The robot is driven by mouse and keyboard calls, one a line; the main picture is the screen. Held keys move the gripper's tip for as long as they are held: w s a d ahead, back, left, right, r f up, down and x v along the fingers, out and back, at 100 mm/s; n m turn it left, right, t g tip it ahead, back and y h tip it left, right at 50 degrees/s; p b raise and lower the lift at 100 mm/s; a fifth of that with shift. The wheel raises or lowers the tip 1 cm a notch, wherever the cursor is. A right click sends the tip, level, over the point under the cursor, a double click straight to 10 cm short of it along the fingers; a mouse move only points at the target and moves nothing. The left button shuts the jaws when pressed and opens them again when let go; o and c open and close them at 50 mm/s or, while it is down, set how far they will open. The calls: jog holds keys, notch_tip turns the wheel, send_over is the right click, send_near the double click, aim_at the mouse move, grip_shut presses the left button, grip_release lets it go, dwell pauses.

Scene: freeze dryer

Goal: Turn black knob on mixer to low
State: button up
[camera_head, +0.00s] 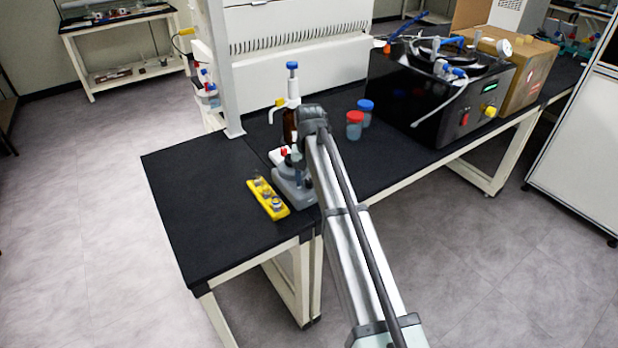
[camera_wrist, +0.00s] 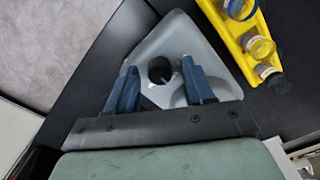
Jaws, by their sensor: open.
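The mixer is a grey, wedge-shaped device (camera_head: 293,192) on the black bench, beside a yellow rack; my arm partly covers it in the head view. In the wrist view its grey body (camera_wrist: 180,35) fills the middle. The black knob (camera_wrist: 160,70) shows as a dark round shape on its face. My gripper (camera_wrist: 159,72) is open, with one blue finger on each side of the knob. I cannot tell whether the fingers touch it. The knob's setting cannot be read. In the head view my arm hides the knob and the fingers.
The yellow rack (camera_head: 268,198) with several small vials sits close left of the mixer. A brown bottle with a blue-topped dispenser (camera_head: 291,120) stands behind it. Red-capped (camera_head: 354,125) and blue-capped (camera_head: 365,112) jars and a black machine (camera_head: 430,105) are to the right. The left bench end is clear.

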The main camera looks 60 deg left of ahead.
aim_at(309, 180)
notch_tip(309, 180, up, 14)
dwell(0.6)
jog(key=shift+f, duration=0.15)
dwell(0.4)
